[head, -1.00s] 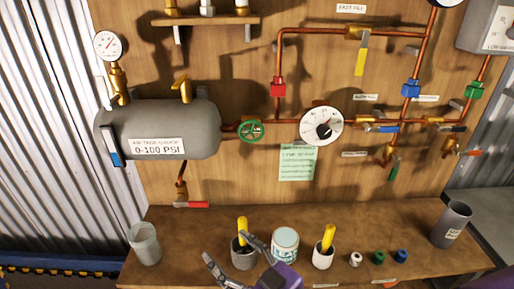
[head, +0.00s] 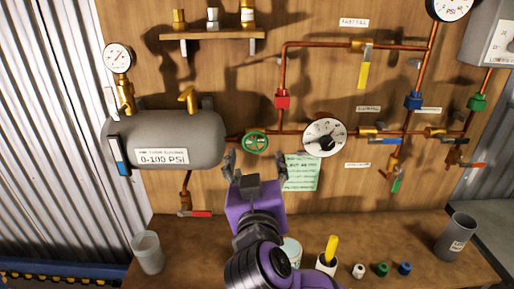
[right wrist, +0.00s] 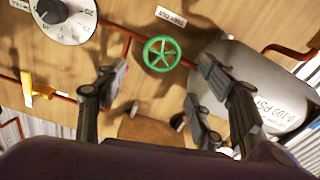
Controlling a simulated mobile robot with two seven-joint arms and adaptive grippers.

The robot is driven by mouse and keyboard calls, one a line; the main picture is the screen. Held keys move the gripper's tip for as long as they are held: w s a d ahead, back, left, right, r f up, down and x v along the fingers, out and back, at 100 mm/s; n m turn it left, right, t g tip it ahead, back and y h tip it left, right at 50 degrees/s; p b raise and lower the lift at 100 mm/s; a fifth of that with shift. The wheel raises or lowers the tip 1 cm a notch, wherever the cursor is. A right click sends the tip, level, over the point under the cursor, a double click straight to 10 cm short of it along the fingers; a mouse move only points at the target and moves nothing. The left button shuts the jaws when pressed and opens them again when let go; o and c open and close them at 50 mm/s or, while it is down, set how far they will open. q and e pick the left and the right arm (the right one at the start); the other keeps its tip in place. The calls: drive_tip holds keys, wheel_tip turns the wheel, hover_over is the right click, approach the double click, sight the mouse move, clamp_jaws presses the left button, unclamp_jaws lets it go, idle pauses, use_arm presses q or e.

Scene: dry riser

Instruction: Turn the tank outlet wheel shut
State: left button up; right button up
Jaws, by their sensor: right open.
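The tank outlet wheel is a green spoked handwheel (head: 255,142) on the copper pipe just right of the grey air tank (head: 168,138). My left gripper is not in view.
A white dial (head: 324,138) sits on the pipe right of the wheel. A green note (head: 301,173) hangs close beside my right finger. A red-handled valve (head: 201,213) hangs under the tank. The bench (head: 190,250) carries a clear cup (head: 148,252) and several small items.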

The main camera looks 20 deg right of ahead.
sight(257, 143)
drive_tip(key=x, duration=0.7)
drive_tip(key=shift+w+d, duration=0.1)
drive_tip(key=shift+w, duration=0.1)
drive_tip(key=shift+c, duration=0.4)
drive_tip(key=c, duration=1)
